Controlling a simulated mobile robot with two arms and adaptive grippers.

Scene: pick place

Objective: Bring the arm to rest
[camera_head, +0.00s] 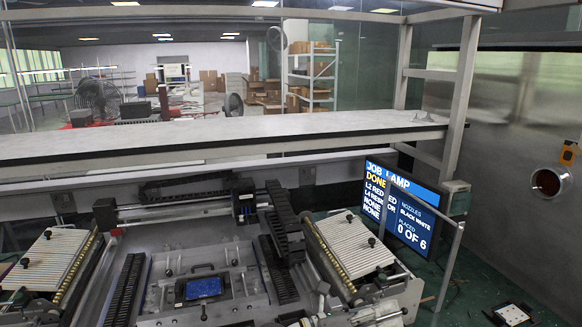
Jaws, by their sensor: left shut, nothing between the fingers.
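My left gripper (294,318) shows only as a small dark shape at the bottom edge, right of the middle, mostly cut off by the frame. It is shut, and I see nothing held in it. It is below the machine bed and left of the right ribbed tray's lower end. My right gripper is not in view.
A machine bed with a blue panel (204,288) lies ahead, between a left ribbed tray (55,255) and a right ribbed tray (345,245). A job screen (402,208) stands at the right. A long pale shelf (220,132) crosses above. A flat white item (511,315) lies lower right.

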